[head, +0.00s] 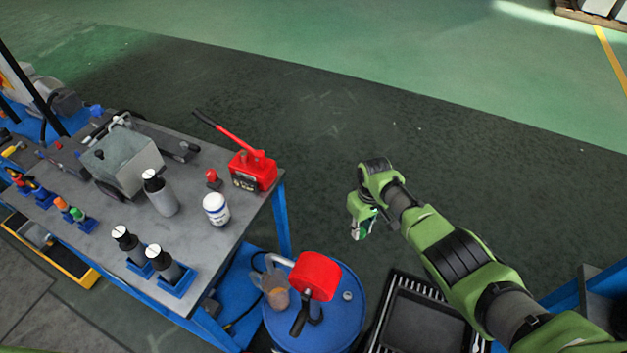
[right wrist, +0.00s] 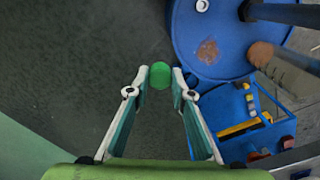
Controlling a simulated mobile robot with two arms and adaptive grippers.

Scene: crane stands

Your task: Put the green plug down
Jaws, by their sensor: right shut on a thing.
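My right gripper (head: 360,228) hangs over the dark floor, to the right of the workbench and beyond the blue drum. It points downward. In the right wrist view it is shut on the green plug (right wrist: 160,75), a round green piece held between the fingertips. The plug is clear of the drum top there, with dark floor behind it. In the head view the plug is too small and too covered by the fingers to make out well. My left gripper is not in view.
A grey workbench (head: 240,225) holds a red jack (head: 252,171), a white jar (head: 216,209) and several dark bottles. The blue drum (head: 345,325) carries a red-headed pump (head: 316,276); it also shows in the right wrist view (right wrist: 225,35). A black tray (head: 425,325) lies right of it.

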